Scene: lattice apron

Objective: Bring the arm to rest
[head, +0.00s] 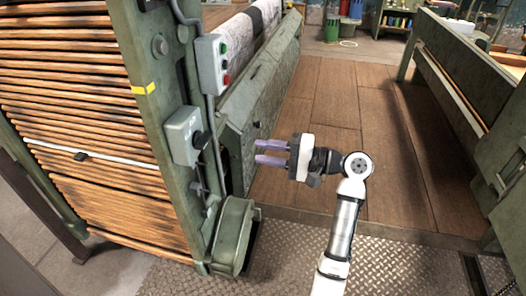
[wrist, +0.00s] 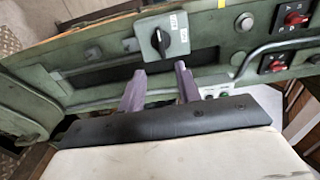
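My gripper (head: 272,152) is at the middle of the head view, held out to the left over the wooden floor. Its two purple-grey fingers are spread apart with nothing between them. In the wrist view the fingers (wrist: 160,88) also stand apart and empty. They point toward a green machine frame carrying a grey box with a black rotary knob (wrist: 164,38). In the head view this knob box (head: 185,137) is on the green post, left of the fingers. A visible gap separates the fingertips from the post.
A push-button box (head: 212,64) sits higher on the green post (head: 150,90). Stacked wooden slats (head: 70,110) fill the left side. A green bench-like frame (head: 450,90) stands at right. The plank floor (head: 335,105) between is clear. Bins (head: 340,30) stand far back.

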